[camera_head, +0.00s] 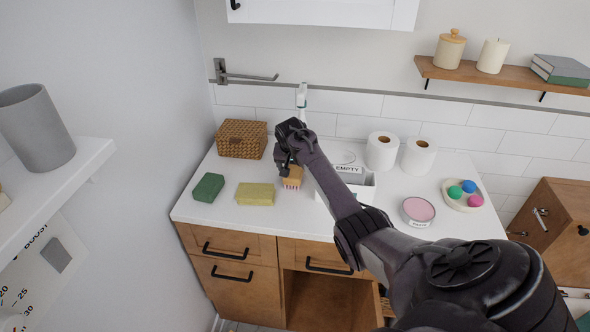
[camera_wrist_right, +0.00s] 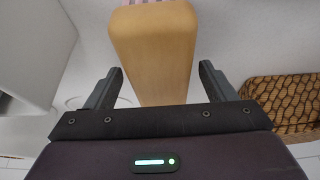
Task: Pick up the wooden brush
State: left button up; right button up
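The wooden brush (camera_head: 292,181) stands on the white counter (camera_head: 225,207), with its light wood body up and pinkish bristles down. My right gripper (camera_head: 284,166) is right over it in the head view and hides part of it. In the right wrist view, the brush's wooden body (camera_wrist_right: 155,50) shows between the two fingers of my right gripper (camera_wrist_right: 161,68). The fingers are apart, with a gap on each side of the wood. I cannot tell how far down they reach along it. My left gripper is not in view.
A white box marked EMPTY (camera_head: 362,188) stands close to the brush's right. A yellow sponge (camera_head: 255,194) and a green sponge (camera_head: 208,187) lie to its left. A woven basket (camera_head: 242,139) is behind. Paper rolls (camera_head: 382,150) and a pink tin (camera_head: 418,211) are farther right.

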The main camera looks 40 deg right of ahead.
jog(key=c, duration=1.1)
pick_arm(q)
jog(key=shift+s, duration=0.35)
pick_arm(e)
notch_tip(320, 180, up, 10)
jog(key=shift+b, duration=1.25)
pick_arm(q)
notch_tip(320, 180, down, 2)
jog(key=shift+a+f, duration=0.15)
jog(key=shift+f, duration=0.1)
